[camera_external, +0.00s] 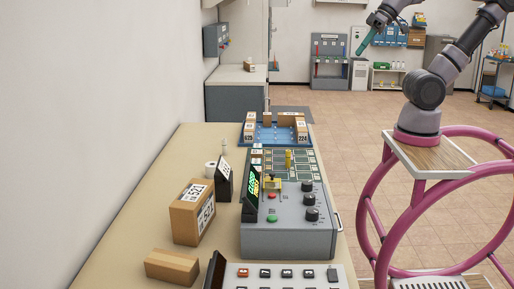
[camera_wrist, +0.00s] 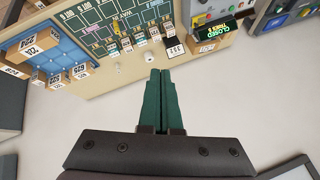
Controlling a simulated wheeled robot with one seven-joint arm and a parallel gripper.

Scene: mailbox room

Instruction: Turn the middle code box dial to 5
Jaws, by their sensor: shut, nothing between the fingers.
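The grey code box (camera_external: 290,236) sits on the table in the external view, with a green-lettered display beside its left edge. Three black dials stand in a column on its right side. The middle dial (camera_external: 309,199) lies between the other two, and its setting is too small to read. My gripper (camera_external: 363,50) is high at the top right, far from the box and touching nothing. Its teal fingers (camera_wrist: 160,72) are shut together and empty in the wrist view. The display (camera_wrist: 218,30) reads "CLOSED" at the upper right there; I cannot make out the dials in that view.
Cardboard boxes (camera_external: 187,218) stand left of the code box. A blue tray (camera_external: 272,134) with small boxes lies behind it. A white button panel (camera_external: 285,280) is at the front. Open floor (camera_external: 350,130) lies right of the table (camera_external: 150,190).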

